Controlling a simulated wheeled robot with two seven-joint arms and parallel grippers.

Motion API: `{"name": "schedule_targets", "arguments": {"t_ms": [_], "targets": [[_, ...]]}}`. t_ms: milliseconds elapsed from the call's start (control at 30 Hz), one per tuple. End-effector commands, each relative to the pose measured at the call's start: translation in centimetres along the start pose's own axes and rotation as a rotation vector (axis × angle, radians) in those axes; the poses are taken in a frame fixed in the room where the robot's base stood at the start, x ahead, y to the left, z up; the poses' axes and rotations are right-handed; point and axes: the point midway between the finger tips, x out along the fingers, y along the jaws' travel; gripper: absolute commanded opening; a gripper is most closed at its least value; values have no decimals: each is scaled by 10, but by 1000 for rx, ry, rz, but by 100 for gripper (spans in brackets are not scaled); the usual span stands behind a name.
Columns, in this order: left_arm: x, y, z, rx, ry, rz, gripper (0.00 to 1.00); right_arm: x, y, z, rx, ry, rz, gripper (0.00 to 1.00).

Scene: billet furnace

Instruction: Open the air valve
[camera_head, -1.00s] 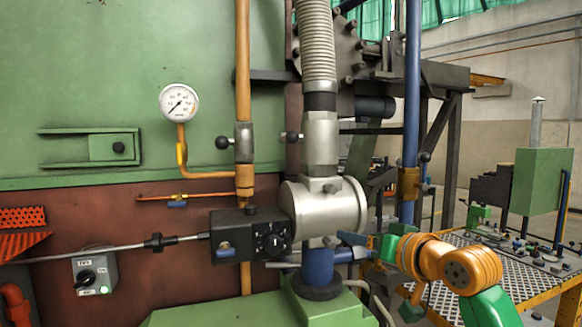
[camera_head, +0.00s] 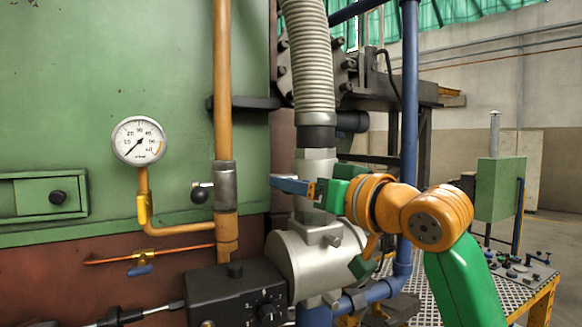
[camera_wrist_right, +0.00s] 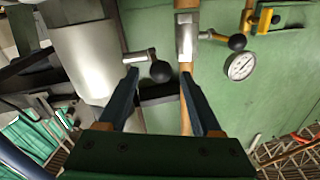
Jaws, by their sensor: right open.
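The air valve's lever ends in a black ball knob (camera_wrist_right: 160,70) and comes off the grey metal duct (camera_wrist_right: 85,60) in the right wrist view. My right gripper (camera_head: 276,183) is open, its blue fingers pointing left in the head view. In the wrist view the knob shows between the two fingertips; I cannot tell whether they touch it. My left gripper is not in view.
The orange pipe (camera_head: 222,90) carries another grey valve (camera_head: 226,185) with a black ball handle, close left of my fingertips. A pressure gauge (camera_head: 138,140) stands further left. A ribbed hose (camera_head: 308,70) rises above the duct. A blue pipe (camera_head: 410,90) stands behind my right arm.

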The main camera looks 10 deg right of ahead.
Motion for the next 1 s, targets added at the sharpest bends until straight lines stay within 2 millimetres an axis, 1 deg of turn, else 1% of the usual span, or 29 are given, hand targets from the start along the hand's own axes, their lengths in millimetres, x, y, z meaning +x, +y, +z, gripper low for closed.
{"name": "schedule_targets", "arguments": {"t_ms": [33,67,167,333,367,400,467,500,600,1000], "targets": [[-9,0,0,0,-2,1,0,6,-1,-4,2,-3,0,66],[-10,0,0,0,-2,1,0,9,-1,-3,1,-3,0,66],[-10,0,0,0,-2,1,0,14,0,0,0,-1,1,66],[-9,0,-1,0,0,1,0,14,0,2,0,0,1,66],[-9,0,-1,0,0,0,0,14,0,2,0,0,1,61],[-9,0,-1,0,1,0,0,14,0,1,0,0,1,50],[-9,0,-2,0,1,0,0,14,0,1,0,0,1,34],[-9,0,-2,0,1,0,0,14,0,1,0,0,1,23],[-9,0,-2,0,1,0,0,14,0,1,0,0,1,0],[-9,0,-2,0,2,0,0,13,0,0,-1,2,1,0]]}}
